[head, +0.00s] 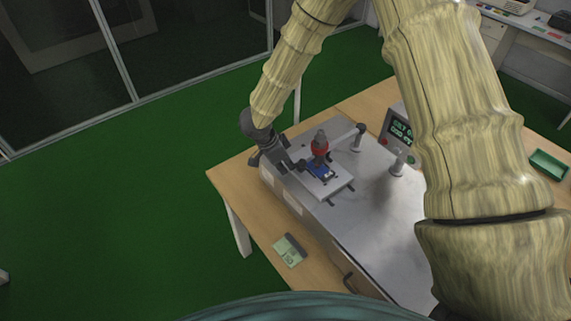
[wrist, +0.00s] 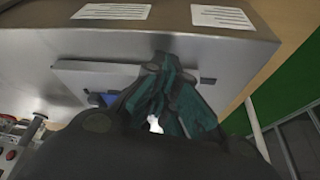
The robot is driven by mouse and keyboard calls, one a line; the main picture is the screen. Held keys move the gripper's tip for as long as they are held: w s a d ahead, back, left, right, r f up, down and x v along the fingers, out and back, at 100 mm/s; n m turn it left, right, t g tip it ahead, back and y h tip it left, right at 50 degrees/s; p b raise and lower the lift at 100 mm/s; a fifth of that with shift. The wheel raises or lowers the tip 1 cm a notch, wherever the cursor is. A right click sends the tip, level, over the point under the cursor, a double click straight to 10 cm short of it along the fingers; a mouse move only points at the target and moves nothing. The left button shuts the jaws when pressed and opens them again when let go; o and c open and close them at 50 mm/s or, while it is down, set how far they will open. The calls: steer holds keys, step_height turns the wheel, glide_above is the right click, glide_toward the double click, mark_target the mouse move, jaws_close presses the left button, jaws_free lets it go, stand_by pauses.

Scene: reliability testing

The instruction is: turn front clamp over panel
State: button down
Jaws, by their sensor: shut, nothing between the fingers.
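The blue panel (head: 321,171) lies on a pale plate (head: 335,186) on top of the metal test box. Small dark clamps (head: 331,202) show along the plate's near right edge; I cannot tell which is the front clamp. My gripper (head: 299,166) is at the plate's left side, close beside the panel, with its fingers shut and empty. In the wrist view the shut fingers (wrist: 162,66) overlap the plate (wrist: 85,78) and hide part of it. A corner of the blue panel (wrist: 107,98) shows left of them. Whether the fingers touch a clamp is unclear.
A red-topped tool (head: 320,147) stands over the panel. An upright post (head: 398,163) and a small green-lit display (head: 400,132) stand farther right. A card (head: 288,250) lies on the wooden table (head: 232,181). A green tray (head: 548,163) sits at the right. The box's near top is clear.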

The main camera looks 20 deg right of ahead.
steer(key=shift+s, duration=0.15)
stand_by(0.3)
steer(key=shift+s+a, duration=0.1)
steer(key=shift+s, duration=0.55)
steer(key=shift+a, duration=0.1)
